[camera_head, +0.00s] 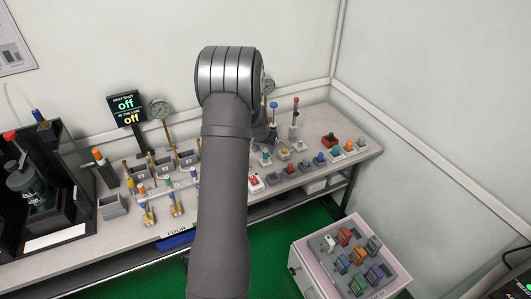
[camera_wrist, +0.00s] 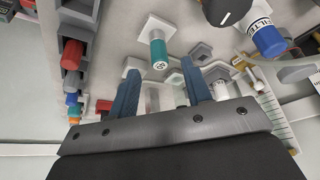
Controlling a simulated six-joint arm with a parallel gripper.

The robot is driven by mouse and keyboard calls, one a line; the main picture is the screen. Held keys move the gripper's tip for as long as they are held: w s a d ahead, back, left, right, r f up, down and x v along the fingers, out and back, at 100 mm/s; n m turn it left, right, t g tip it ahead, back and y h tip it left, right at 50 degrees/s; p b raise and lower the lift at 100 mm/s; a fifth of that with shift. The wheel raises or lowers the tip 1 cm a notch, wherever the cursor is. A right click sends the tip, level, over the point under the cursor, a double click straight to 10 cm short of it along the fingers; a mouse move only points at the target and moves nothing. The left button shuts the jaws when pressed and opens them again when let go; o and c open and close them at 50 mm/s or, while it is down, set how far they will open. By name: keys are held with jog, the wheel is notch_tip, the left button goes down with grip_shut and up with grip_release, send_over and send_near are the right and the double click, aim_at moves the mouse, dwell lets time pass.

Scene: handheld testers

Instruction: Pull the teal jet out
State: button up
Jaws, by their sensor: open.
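In the wrist view a teal jet (camera_wrist: 158,50) stands out from a pale square plate (camera_wrist: 154,27). A white mark shows on its near end. My gripper (camera_wrist: 160,64) is open, with its two blue fingers pointing toward the jet. The jet's end appears between the fingertips in the picture; the fingers are apart and hold nothing. I cannot tell how deep the jet lies between them. In the head view my arm covers the middle of the bench and hides the gripper. I cannot pick out the teal jet there.
A red cylinder (camera_wrist: 72,54) in a grey holder lies left in the wrist view. A blue-capped filter (camera_wrist: 268,40) and a black round part are upper right. In the head view the bench (camera_head: 340,172) carries several testers; a crate (camera_head: 305,262) of coloured blocks stands front right.

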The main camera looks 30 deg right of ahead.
aim_at(265, 151)
jog(key=shift+x, duration=2.25)
grip_shut()
